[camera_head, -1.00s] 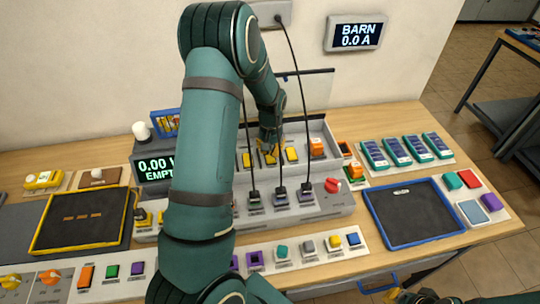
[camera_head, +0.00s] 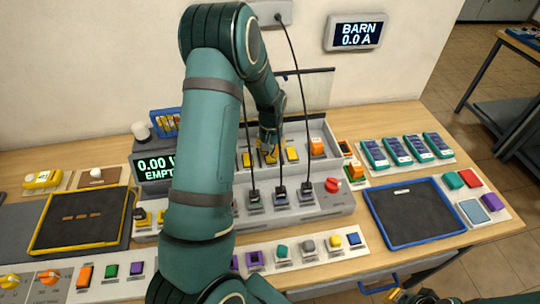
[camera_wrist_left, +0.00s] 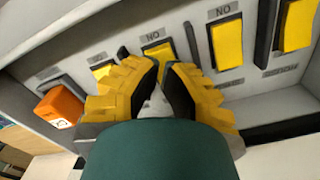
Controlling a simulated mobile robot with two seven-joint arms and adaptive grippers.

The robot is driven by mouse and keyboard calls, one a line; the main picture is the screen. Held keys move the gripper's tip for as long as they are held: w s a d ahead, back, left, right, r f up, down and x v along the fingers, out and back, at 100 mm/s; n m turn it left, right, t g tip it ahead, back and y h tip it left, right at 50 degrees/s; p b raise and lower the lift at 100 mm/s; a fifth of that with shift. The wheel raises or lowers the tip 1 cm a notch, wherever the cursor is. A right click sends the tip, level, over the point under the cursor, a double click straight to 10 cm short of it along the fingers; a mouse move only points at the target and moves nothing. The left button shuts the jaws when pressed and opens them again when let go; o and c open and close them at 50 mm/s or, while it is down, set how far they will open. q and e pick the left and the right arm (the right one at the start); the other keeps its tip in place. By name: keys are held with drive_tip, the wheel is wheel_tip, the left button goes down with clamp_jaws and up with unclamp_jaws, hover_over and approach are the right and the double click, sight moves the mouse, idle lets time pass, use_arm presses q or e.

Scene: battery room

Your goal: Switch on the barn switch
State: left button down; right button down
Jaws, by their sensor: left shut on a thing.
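A row of yellow rocker switches sits in the grey rear panel (camera_head: 333,140); three show clearly in the left wrist view: one in the middle (camera_wrist_left: 159,50), one to its right (camera_wrist_left: 227,43) and one at the far right (camera_wrist_left: 297,24). Labels reading ON appear upside down there; no name label is legible, so I cannot tell which is the barn switch. My left gripper (camera_wrist_left: 163,78) has its yellow fingers closed at the middle switch, and they partly hide it. In the head view my left gripper (camera_head: 268,148) reaches down to this row. My right gripper (camera_head: 397,297) shows only partly at the bottom edge.
The wall display (camera_head: 355,33) reads BARN 0.0 A. An orange block (camera_head: 316,147) stands at the row's right end. Black cables hang down to plugs (camera_head: 280,195) in front of the panel. A red knob (camera_head: 333,185) and a blue-edged tray (camera_head: 412,212) lie to the right.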

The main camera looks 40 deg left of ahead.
sight(271, 159)
use_arm(q)
drive_tip(key=shift+f+b, duration=1.1)
drive_tip(key=shift+f, duration=0.4)
idle(0.8)
drive_tip(key=shift+r, duration=0.15)
drive_tip(key=shift+r+p, duration=2.35)
drive_tip(key=shift+r, duration=1)
